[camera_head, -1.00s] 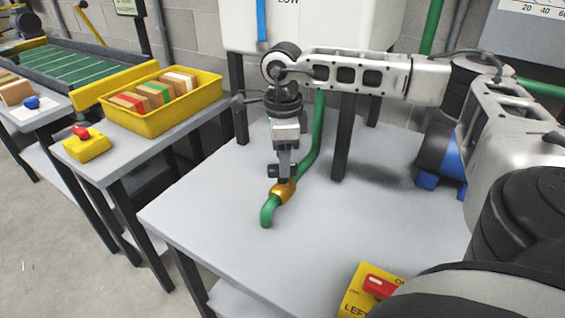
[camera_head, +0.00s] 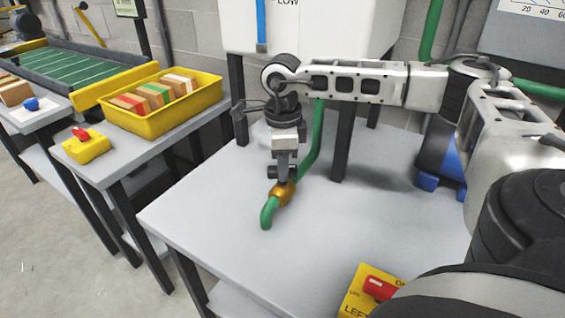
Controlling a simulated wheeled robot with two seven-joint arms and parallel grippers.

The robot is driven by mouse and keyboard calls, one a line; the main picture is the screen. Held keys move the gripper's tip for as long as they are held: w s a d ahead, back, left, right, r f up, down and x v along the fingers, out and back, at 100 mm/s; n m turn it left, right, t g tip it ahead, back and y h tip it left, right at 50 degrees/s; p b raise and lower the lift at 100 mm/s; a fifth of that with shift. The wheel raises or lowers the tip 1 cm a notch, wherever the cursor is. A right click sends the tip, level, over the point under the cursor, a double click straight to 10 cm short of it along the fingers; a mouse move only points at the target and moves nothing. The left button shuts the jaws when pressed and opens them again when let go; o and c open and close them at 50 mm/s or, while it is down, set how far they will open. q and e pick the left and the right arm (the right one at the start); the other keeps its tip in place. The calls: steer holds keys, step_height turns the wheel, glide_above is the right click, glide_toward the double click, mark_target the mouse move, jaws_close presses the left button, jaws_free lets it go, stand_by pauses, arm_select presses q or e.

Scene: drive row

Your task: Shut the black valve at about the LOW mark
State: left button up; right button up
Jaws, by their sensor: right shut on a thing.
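My right gripper (camera_head: 283,172) points down over the table and is shut on the black valve's handle, which is mostly hidden between the fingers. The brass valve body (camera_head: 284,193) sits right below it on a green pipe (camera_head: 268,213) with a down-turned end. Above and behind is a white tank (camera_head: 340,30) with a blue level strip (camera_head: 262,22) and the LOW mark (camera_head: 288,3) at the top edge. The strip's upper part is cut off, so I cannot tell the level. My left gripper is not in view.
The grey table (camera_head: 215,215) is clear left of the pipe. A yellow box with a red switch (camera_head: 378,287) is at the front. On the left table stand a yellow bin (camera_head: 160,118) of blocks and another red-switch box (camera_head: 86,147). A gap separates the tables.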

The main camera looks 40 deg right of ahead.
steer(key=m, duration=0.3)
arm_select(q)
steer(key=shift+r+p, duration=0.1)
steer(key=shift+p, duration=0.3)
arm_select(e)
steer(key=shift+m, duration=1.9)
steer(key=shift+r, duration=0.1)
steer(key=o, duration=1)
arm_select(q)
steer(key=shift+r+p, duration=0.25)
steer(key=shift+p, duration=0.3)
arm_select(e)
step_height(320, 180, up, 16)
steer(key=shift+f, duration=0.1)
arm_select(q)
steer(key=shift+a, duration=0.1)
